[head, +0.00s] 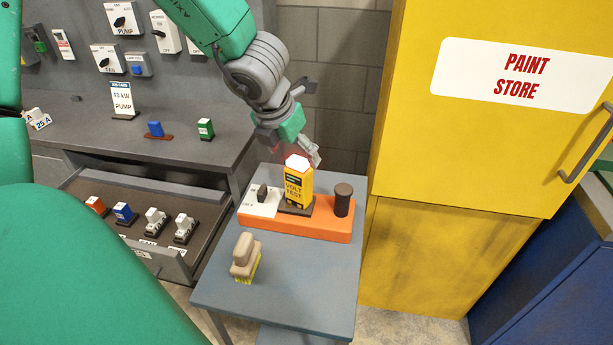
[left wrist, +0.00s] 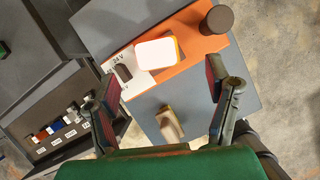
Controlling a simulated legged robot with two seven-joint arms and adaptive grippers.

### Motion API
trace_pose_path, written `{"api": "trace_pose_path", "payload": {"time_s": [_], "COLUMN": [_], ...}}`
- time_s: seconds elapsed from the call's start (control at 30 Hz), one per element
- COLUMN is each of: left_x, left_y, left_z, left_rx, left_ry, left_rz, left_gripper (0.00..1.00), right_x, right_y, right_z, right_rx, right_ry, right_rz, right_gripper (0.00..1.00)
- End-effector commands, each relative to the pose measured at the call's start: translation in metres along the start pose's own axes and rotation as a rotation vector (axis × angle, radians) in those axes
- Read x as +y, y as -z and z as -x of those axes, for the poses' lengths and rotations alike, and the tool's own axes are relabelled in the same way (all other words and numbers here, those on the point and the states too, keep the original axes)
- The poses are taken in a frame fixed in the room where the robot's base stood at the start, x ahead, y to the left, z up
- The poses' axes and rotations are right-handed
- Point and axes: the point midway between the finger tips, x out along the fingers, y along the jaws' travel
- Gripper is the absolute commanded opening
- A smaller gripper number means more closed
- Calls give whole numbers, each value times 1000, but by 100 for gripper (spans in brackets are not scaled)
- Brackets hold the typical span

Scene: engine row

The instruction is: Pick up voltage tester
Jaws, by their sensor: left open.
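The voltage tester (head: 298,188) is a yellow block with a white top and "VOLT TEST" on its front. It stands upright in a dark holder on an orange base (head: 300,226) on the small grey table. In the left wrist view its white top (left wrist: 157,53) shows between and beyond the fingers. My left gripper (head: 293,150) is just above and behind the tester in the head view, fingers apart. In the left wrist view the left gripper (left wrist: 160,100) is open with nothing between its pads. My right gripper is not in view.
A dark cylinder (head: 343,199) and a small dark switch (head: 262,193) flank the tester on the base. A brush (head: 245,257) lies near the table's left edge. A yellow paint cabinet (head: 415,235) stands close on the right. An open drawer (head: 130,232) is on the left.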

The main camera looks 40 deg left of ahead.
Motion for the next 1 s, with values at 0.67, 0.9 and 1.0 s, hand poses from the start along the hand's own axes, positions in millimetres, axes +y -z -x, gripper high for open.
{"api": "trace_pose_path", "payload": {"time_s": [0.67, 0.9, 1.0], "left_x": [2, 1, 2], "left_y": [0, 0, 0], "left_z": [-82, -81, -82], "left_rx": [1, -2, -1], "left_ry": [1, 0, 1], "left_rz": [-3, -3, -2], "left_gripper": [72, 72, 48], "right_x": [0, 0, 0], "right_y": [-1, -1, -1], "right_z": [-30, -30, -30], "right_rx": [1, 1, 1], "right_ry": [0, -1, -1], "right_rz": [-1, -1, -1], "right_gripper": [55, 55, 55]}}
